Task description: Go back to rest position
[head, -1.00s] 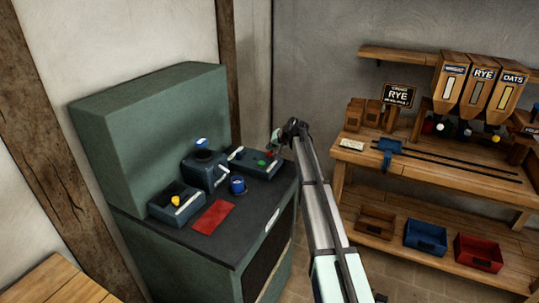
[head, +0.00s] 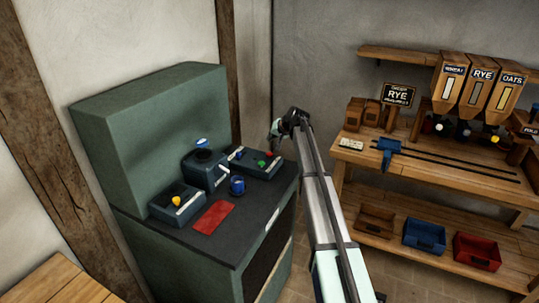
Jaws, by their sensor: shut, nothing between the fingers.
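My gripper (head: 274,150) hangs at the far end of my arm, small and dark, near the back right corner of the dark bench top (head: 250,218). In the picture it overlaps the right edge of the control box (head: 250,164) with the green and red buttons. It is shut and empty. I cannot tell from this view whether it touches the box.
The green cabinet (head: 150,135) holds a box with a yellow knob (head: 175,202), a mill-like box (head: 205,168), a blue cup (head: 237,185) and a red mat (head: 213,217). At right, a wooden bench (head: 440,180) holds grain hoppers (head: 482,85); bins (head: 425,235) stand below.

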